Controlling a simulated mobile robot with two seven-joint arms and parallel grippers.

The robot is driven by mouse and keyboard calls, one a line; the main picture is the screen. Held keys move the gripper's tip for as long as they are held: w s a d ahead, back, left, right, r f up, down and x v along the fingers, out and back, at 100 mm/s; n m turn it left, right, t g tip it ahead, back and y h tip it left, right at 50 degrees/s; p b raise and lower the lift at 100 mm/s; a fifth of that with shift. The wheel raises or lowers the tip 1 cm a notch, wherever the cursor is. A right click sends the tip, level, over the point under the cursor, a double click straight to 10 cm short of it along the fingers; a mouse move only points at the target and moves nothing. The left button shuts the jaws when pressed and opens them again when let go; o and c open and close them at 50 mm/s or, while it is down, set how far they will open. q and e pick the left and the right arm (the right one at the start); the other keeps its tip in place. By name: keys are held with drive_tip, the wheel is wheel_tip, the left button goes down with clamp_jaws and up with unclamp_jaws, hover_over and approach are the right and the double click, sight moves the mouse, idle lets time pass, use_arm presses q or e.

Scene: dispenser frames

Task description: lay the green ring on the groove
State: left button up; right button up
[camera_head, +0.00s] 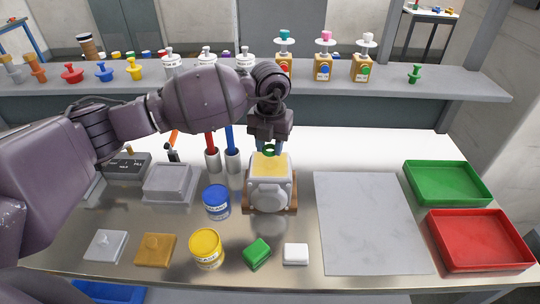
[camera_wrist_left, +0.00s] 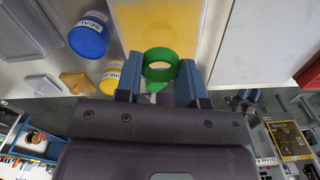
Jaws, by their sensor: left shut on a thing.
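My left gripper (camera_head: 269,146) is shut on the green ring (camera_head: 269,150) above the far part of a grey device with a yellow top (camera_head: 270,168). In the left wrist view the ring (camera_wrist_left: 160,53) sits between the two blue fingertips, with the yellow surface (camera_wrist_left: 165,25) showing behind it. I cannot tell whether the ring touches the yellow surface. No groove can be made out clearly; the gripper may hide it. My right gripper is in neither view.
A blue pot (camera_head: 216,203) and a grey box (camera_head: 170,184) stand left of the device. A yellow pot (camera_head: 206,249), a green block (camera_head: 257,253) and a white block (camera_head: 295,254) lie in front. A grey mat (camera_head: 372,225), a green tray (camera_head: 448,183) and a red tray (camera_head: 480,240) are right.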

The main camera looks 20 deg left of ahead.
sight(270, 164)
use_arm(q)
wheel_tip(270, 164, down, 4)
drive_tip(key=shift+r, duration=0.25)
drive_tip(key=shift+f, duration=0.3)
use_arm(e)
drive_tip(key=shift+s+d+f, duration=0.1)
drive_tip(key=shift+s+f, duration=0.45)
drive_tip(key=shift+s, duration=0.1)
